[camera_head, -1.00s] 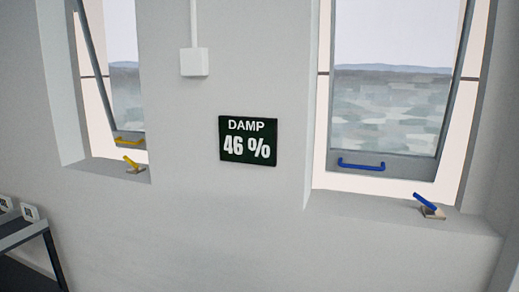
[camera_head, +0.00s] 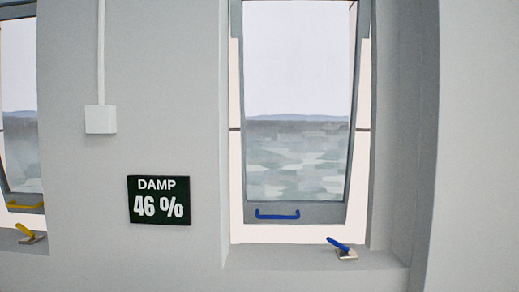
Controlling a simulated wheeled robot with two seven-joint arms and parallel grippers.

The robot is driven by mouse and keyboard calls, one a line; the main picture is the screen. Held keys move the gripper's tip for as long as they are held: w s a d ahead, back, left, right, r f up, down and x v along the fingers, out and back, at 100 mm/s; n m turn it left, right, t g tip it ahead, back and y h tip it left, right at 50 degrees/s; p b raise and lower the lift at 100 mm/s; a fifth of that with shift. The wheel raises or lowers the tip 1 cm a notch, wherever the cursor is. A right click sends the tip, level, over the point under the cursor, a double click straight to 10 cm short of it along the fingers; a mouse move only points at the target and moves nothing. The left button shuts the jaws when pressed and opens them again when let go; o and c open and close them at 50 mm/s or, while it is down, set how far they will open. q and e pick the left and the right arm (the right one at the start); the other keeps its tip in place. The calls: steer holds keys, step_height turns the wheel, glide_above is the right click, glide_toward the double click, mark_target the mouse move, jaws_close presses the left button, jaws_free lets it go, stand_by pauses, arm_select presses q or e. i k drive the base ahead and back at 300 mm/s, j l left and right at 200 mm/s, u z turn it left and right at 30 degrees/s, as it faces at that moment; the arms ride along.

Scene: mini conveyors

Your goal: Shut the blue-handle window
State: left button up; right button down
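The blue-handle window (camera_head: 297,212) is right of the middle of the head view. Its sash hangs tilted, with a gap between its lower part and the pale frame. A blue bar handle (camera_head: 277,215) runs along its bottom rail. A blue lever on a small metal plate (camera_head: 343,249) stands on the sill below, to the right of the handle. Neither of my grippers is in view.
A second tilted window with a yellow handle (camera_head: 25,207) is at the left edge, with a yellow lever (camera_head: 29,233) on its sill. A dark sign reading DAMP 46 % (camera_head: 159,200) and a white box (camera_head: 100,119) are on the wall between. The sill (camera_head: 290,257) is otherwise clear.

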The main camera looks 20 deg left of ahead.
mark_target(272, 212)
steer(key=i+l+u, duration=0.2)
steer(key=i+l, duration=0.2)
steer(key=l, duration=0.25)
steer(key=i+l+u, duration=0.1)
steer(key=l, duration=0.2)
steer(key=i+l+u, duration=0.1)
steer(key=l, duration=0.3)
steer(key=i+l+u, duration=0.1)
steer(key=i+l, duration=0.15)
steer(key=i+l+u, duration=0.1)
steer(key=l, duration=0.35)
steer(key=i+l+u, duration=0.1)
steer(key=l, duration=0.3)
steer(key=i, duration=0.1)
